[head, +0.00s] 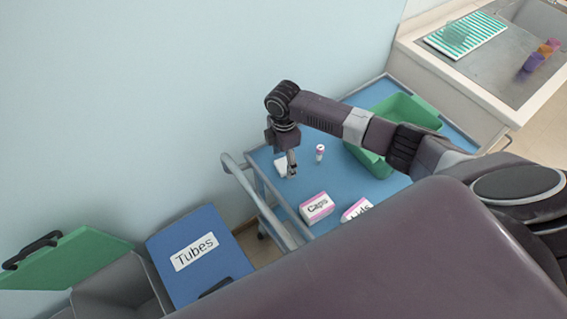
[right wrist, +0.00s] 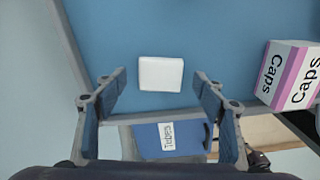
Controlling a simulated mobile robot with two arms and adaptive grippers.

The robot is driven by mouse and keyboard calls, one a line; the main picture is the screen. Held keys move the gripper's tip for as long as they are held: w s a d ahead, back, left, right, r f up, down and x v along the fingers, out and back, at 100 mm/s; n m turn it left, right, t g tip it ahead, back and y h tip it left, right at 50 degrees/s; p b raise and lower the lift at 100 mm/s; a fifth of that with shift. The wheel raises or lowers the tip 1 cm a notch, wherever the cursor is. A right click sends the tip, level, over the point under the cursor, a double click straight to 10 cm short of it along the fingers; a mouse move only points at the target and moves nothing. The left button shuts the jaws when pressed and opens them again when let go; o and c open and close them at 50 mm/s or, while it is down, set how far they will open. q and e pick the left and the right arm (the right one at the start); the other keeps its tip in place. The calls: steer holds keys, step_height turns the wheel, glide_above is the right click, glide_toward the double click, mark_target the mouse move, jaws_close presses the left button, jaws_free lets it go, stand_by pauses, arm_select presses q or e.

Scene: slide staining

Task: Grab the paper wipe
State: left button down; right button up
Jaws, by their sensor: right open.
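The paper wipe (head: 280,168) is a small white square on the blue cart top, near the cart's left end. In the right wrist view the wipe (right wrist: 161,75) lies flat, centred ahead of the fingers. My right gripper (head: 291,168) points down just beside and above it, partly covering it in the head view. In the right wrist view its two fingers (right wrist: 160,88) are spread apart with nothing between them, one on each side of the wipe's line. Whether the fingertips touch the cart top cannot be told. My left gripper is not in view.
On the blue cart (head: 275,189) stand a small white and pink bottle (head: 320,152), a Caps box (head: 316,208), a Lids box (head: 355,210) and a green bin (head: 412,108). A blue Tubes box (head: 215,273) is lower left. The cart's handle rail (head: 248,193) borders its left end.

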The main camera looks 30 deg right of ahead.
steer(key=shift+f, duration=0.6)
steer(key=shift+c, duration=0.8)
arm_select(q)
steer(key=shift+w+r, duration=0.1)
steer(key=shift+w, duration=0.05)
arm_select(e)
steer(key=c, duration=0.6)
steer(key=shift+r, duration=0.1)
steer(key=shift+c, duration=0.2)
